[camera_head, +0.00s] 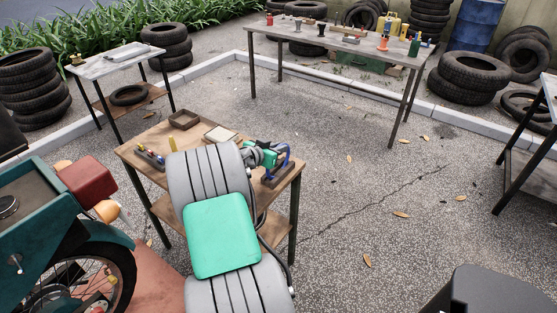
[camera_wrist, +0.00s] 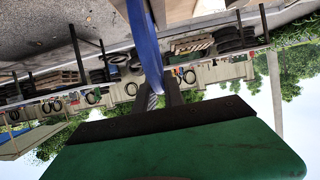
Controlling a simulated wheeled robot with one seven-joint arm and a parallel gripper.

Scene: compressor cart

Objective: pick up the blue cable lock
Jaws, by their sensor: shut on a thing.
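The blue cable lock (camera_head: 287,156) shows as a curved blue band at the right end of the small wooden table. In the wrist view, the blue lock (camera_wrist: 148,48) runs from the top edge down to the dark fingers. My gripper (camera_head: 272,156) is at the lock, and its fingers (camera_wrist: 163,94) are shut on it. My grey arm with its green panel hides part of the table and of the gripper. I cannot tell whether the lock still touches the dark block (camera_head: 278,175) below it.
The wooden table (camera_head: 146,146) also bears a brown tray (camera_head: 184,119), a light flat box (camera_head: 220,134) and a rack of small items (camera_head: 150,157). A teal motorcycle cart (camera_head: 38,225) stands at the left.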

